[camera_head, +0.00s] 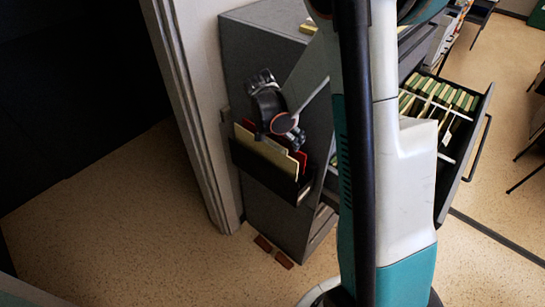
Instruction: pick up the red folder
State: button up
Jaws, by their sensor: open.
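The red folder (301,158) stands in a dark holder (262,172) on the side of a grey filing cabinet. Only narrow red parts show, behind and beside cream folders (262,148). My gripper (262,80) is above the holder, close to the cabinet side in the picture, and is open and empty. My wrist hangs in front of the upper part of the folders and hides some of the red one. I cannot tell the exact gap between the gripper and the folder.
The grey cabinet (258,48) stands beside a pale door frame (190,110). An open drawer (462,150) with several green and cream files juts out at the right. My column hides the middle. Two small reddish-brown pieces (284,260) lie on the floor. Speckled floor (120,210) is clear at left.

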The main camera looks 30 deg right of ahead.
jog(key=shift+x, duration=0.75)
jog(key=c, duration=1.3)
jog(key=shift+r, duration=0.1)
